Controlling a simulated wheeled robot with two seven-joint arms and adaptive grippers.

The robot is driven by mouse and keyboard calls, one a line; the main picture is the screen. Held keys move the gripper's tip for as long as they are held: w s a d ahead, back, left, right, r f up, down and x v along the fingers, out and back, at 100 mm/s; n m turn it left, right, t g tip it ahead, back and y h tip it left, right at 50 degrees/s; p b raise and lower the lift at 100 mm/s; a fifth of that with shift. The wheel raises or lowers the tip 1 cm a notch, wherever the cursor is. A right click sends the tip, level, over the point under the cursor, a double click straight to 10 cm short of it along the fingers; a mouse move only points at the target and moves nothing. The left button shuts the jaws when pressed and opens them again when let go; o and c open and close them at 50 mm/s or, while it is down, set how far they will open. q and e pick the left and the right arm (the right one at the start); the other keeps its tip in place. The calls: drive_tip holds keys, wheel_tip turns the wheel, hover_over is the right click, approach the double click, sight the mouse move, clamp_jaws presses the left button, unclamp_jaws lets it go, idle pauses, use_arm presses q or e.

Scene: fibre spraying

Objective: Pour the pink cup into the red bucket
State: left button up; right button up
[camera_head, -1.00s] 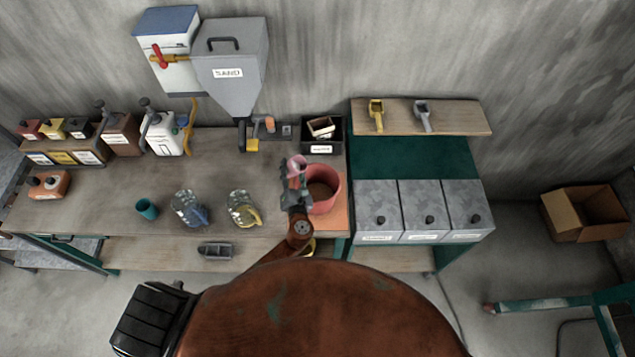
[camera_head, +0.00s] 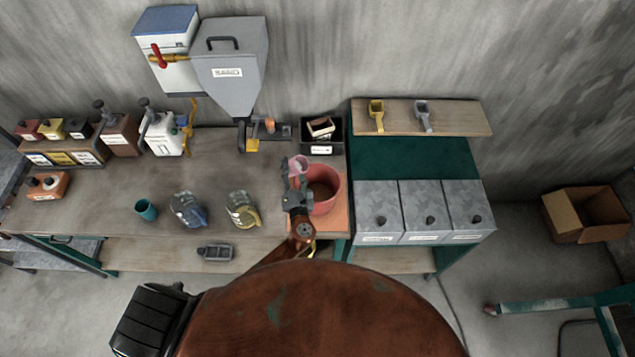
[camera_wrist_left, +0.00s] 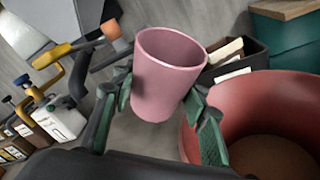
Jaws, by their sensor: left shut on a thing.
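The pink cup (camera_wrist_left: 163,85) is held between the fingers of my left gripper (camera_wrist_left: 160,105) in the left wrist view. It looks close to upright, slightly tilted, and its contents cannot be made out. In the head view the pink cup (camera_head: 298,165) and my left gripper (camera_head: 296,187) are at the left rim of the red bucket (camera_head: 327,188). The bucket stands at the right end of the bench with brown material inside. It also shows in the left wrist view (camera_wrist_left: 265,95), right of the cup. My right gripper is not in view.
Two glass jugs (camera_head: 241,211) and a teal cup (camera_head: 146,210) stand left on the bench (camera_head: 100,195). A black box (camera_head: 336,135) is behind the bucket. A sand hopper (camera_head: 232,85) hangs on the wall. Grey lidded bins (camera_head: 378,205) stand to the right.

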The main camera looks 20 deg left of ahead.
sight(302, 170)
use_arm(q)
drive_tip(key=shift+r+m, duration=0.1)
drive_tip(key=shift+m, duration=0.2)
drive_tip(key=shift+f+m+t+b, duration=0.45)
drive_tip(key=shift+m+b, duration=0.35)
drive_tip(key=shift+b, duration=0.35)
drive_tip(key=shift+r+m+t+y+b, duration=0.3)
drive_tip(key=shift+r+m+t+b, duration=0.45)
drive_tip(key=shift+m, duration=0.95)
idle(0.4)
drive_tip(key=shift+d+r+m+t+p, duration=0.4)
drive_tip(key=shift+d+r+m+p, duration=0.4)
drive_tip(key=shift+d+m, duration=0.2)
drive_tip(key=shift+d+r+m+t+h+p, duration=0.25)
drive_tip(key=shift+m+t+h+p, duration=0.15)
drive_tip(key=shift+m, duration=0.5)
drive_tip(key=shift+d+r+m+t+h+p, duration=0.1)
drive_tip(key=shift+r+m+t+h+p, duration=0.25)
drive_tip(key=shift+m, duration=0.55)
drive_tip(key=shift+d+r+m+t+h+p, duration=0.3)
drive_tip(key=shift+m+p, duration=0.25)
drive_tip(key=shift+m, duration=0.35)
idle(0.8)
